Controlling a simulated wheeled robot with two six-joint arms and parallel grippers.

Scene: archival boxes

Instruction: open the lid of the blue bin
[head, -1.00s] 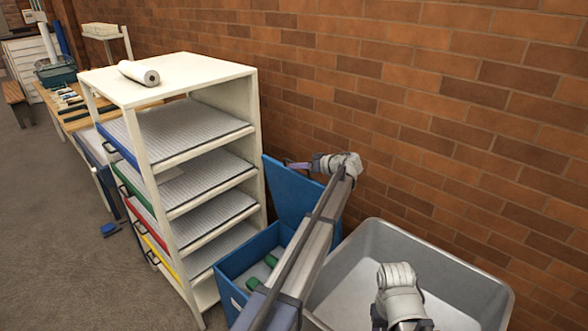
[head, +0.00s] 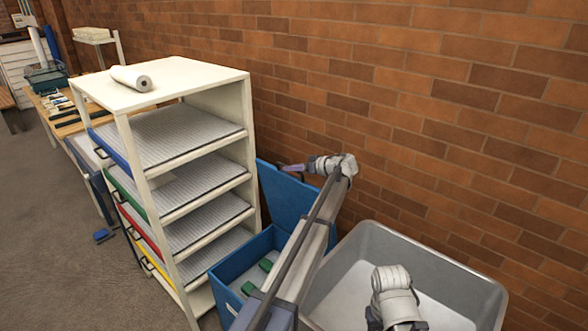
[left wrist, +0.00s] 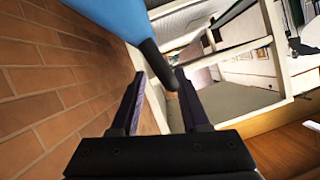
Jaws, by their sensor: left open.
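The blue bin (head: 228,277) stands on the floor between the shelf rack and the grey tub. Its blue lid (head: 284,200) is raised and stands nearly upright at the back, by the brick wall. Grey and green items (head: 262,268) lie inside the bin. My left gripper (head: 292,168) is at the top edge of the lid, its arm crossing in front of the bin.
A white rack (head: 180,80) with several coloured-front trays stands left of the bin, a paper roll (head: 134,78) on top. A grey tub (head: 450,268) stands to the right. The brick wall (head: 420,110) is close behind. Open floor (head: 60,200) lies left.

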